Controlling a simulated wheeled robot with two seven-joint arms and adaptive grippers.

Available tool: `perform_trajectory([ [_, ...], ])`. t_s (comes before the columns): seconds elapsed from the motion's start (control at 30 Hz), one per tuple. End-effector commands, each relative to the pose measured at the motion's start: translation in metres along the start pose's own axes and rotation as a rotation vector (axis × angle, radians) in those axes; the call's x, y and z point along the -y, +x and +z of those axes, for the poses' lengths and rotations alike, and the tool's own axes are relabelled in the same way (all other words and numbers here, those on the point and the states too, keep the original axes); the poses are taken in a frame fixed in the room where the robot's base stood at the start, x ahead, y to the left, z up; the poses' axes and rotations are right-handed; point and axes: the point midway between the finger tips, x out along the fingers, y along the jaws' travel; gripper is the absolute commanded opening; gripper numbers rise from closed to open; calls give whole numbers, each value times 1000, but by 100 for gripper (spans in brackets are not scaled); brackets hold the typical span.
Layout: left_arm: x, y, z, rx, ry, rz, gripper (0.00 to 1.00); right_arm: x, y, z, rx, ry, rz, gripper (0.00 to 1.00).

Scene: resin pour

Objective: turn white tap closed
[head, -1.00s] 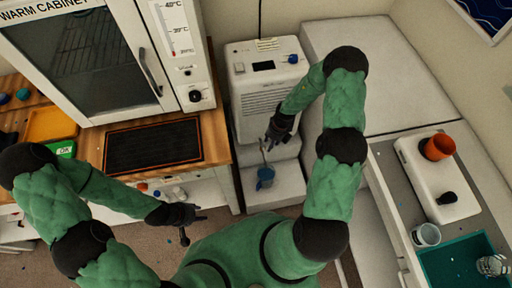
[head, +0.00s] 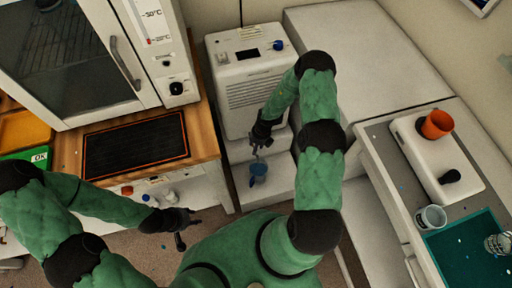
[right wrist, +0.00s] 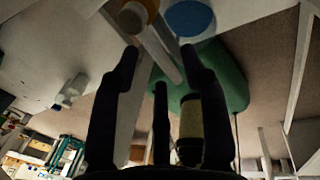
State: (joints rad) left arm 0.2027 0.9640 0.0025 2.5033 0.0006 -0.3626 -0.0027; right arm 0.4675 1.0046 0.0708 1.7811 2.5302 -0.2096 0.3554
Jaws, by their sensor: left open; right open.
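Below the front edge of the wooden bench, small fittings with orange, blue and white parts stand in a row. A white one (head: 171,196) at the right end looks like the white tap; whether it is open I cannot tell. My left gripper (head: 191,217) is open and empty, just below and to the right of it, apart from it in the picture.
The white machine (head: 228,75) with a blue knob stands right of the wooden bench (head: 205,140). A dark mat (head: 135,145) lies on the bench before the warm cabinet (head: 150,85).

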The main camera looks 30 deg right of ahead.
Motion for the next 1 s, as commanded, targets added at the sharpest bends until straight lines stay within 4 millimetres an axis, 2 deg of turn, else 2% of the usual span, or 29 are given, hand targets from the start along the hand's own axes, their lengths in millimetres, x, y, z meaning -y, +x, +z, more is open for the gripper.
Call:
perform_trajectory([
  [0.27, 0, 0, 0, 0, 0, 0, 41, 0, 0, 0, 1, -1, 0, 45],
  [0.4, 0, 0, 0, -1, 0, 0, 41, 0, 0, 0, 1, -1, 0, 5],
  [0.43, 0, 0, 0, -1, 0, 0, 41, 0, 0, 0, 1, -1, 0, 0],
  [0.77, 0, 0, 0, 0, 0, 0, 41, -1, 1, 0, 3, 9, 0, 0],
  [1.0, 0, 1, 0, 0, 0, 0, 41, -9, 2, 2, 18, 84, -1, 0],
])
